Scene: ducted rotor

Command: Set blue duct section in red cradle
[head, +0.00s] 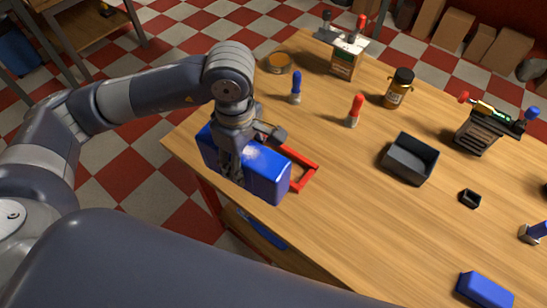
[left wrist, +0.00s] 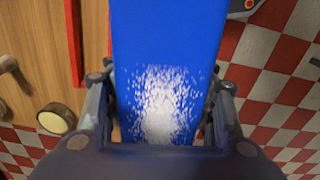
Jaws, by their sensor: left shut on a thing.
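The blue duct section (head: 270,174) is a long blue block, held at the table's left edge in the head view. My left gripper (head: 238,160) is shut on it from above. In the left wrist view the duct section (left wrist: 165,40) fills the middle between the two fingers (left wrist: 160,105), with a pale speckled patch. The red cradle (head: 304,174) lies on the table, partly hidden behind the duct section. A red strip of it (left wrist: 73,40) shows left of the duct section in the left wrist view. I cannot tell whether they touch. My right gripper is not in view.
A dark open bin (head: 410,160), a red-topped peg (head: 354,111), a blue-topped peg (head: 296,88) and a brown bottle (head: 398,90) stand on the wooden table (head: 340,215). Another blue block (head: 485,290) lies at the lower right. Open floor lies beyond the table's left edge.

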